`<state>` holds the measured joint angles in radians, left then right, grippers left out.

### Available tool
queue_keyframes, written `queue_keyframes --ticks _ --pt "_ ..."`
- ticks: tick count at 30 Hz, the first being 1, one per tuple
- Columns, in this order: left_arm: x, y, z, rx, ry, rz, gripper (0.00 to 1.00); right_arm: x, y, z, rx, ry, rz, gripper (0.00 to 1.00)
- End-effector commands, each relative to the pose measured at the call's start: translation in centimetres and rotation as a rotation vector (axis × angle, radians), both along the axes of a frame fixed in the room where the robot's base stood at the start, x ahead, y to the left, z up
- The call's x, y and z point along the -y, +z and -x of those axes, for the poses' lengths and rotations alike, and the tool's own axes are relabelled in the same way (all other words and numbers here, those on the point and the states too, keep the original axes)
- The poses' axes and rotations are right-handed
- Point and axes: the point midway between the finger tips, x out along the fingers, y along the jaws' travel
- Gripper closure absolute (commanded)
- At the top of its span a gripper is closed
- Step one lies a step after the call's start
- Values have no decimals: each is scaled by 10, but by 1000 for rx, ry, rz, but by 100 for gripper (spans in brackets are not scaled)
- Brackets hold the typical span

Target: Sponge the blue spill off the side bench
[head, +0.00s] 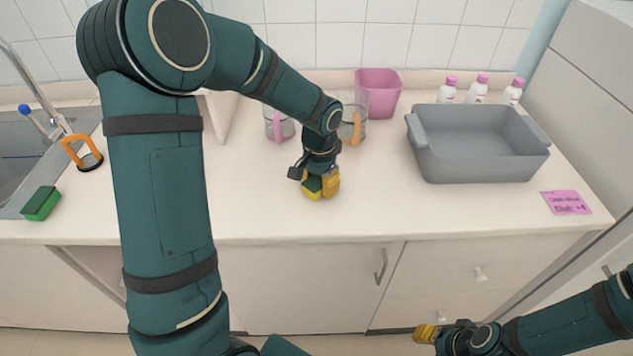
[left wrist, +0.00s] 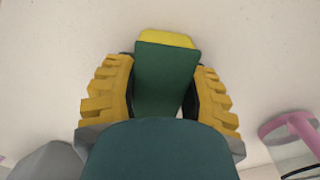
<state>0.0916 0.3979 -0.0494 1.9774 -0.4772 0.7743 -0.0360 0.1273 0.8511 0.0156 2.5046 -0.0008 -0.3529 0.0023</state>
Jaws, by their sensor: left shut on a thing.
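My left gripper (head: 321,190) is shut on a green and yellow sponge (head: 312,184) over the middle of the white side bench (head: 270,215). In the left wrist view the sponge (left wrist: 166,75) sits between the two yellow fingers, its yellow end pointing away. I cannot tell whether it touches the bench. No blue spill shows on the visible bench; my left arm and gripper hide parts of it. My right gripper (head: 427,333) is low at the bottom right, in front of the cabinets; its finger opening is unclear.
A grey basin (head: 480,165), a pink bin (head: 378,95), white bottles (head: 477,90) and a pink note (head: 566,202) are at the right. Clear mugs (head: 353,122) stand behind the gripper. Another green sponge (head: 42,203) lies by the sink (head: 20,165). The bench front is clear.

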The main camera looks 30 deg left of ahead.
Motion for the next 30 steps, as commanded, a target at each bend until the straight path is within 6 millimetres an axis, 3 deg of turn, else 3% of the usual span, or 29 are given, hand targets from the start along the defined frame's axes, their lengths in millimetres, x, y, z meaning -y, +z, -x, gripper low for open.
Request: queue_keyframes --ticks 4,21,30 --pt "0 28 -1 2 0 0 96 0 15 2 -5 1 -1 53" --pt "3 76 -6 -2 2 0 96 0 55 -2 3 -10 2 53" --pt "4 82 -7 -1 2 0 96 1 58 -4 7 -14 2 53"
